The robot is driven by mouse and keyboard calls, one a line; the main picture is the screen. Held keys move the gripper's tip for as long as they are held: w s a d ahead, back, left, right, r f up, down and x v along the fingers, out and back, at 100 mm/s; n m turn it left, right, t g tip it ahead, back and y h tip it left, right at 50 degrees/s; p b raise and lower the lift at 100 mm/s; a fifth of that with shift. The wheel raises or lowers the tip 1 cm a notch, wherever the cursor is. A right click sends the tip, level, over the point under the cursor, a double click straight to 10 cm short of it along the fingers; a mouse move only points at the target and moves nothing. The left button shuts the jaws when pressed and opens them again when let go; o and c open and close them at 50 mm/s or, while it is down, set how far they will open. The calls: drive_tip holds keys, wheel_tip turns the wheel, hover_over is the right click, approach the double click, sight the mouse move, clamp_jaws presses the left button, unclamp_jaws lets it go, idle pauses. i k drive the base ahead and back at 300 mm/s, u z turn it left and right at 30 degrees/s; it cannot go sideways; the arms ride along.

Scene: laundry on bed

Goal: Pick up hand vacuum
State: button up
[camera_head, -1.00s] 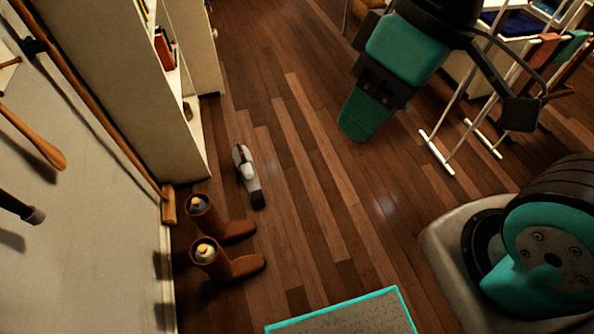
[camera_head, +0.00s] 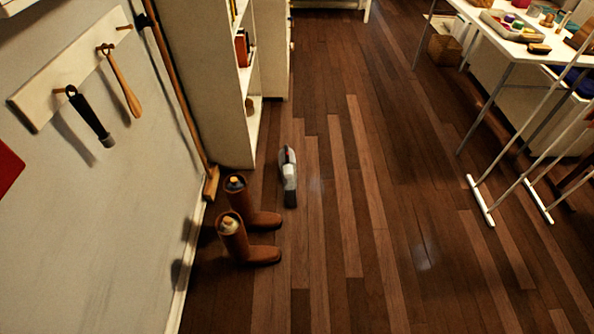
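The hand vacuum (camera_head: 288,174) lies on the wooden floor left of the picture's middle. It is white and grey with a dark end toward me and a small red mark near its far end. It lies just right of a pair of brown boots and near the foot of a white shelf unit. Nothing touches it or covers it. My gripper is out of the picture.
The brown boots (camera_head: 245,241) stand by the left wall with bottles or cans in them. A broom (camera_head: 211,182) leans beside the white shelf (camera_head: 205,85). A drying rack (camera_head: 482,205) and a table (camera_head: 520,35) stand at right. The middle floor is clear.

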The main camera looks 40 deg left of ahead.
sight(287, 165)
drive_tip(key=z, duration=0.05)
drive_tip(key=i, duration=2.2)
drive_tip(key=u, duration=0.65)
drive_tip(key=i, duration=1.35)
drive_tip(key=u, duration=1.75)
drive_tip(key=i, duration=0.8)
drive_tip(key=u, duration=0.7)
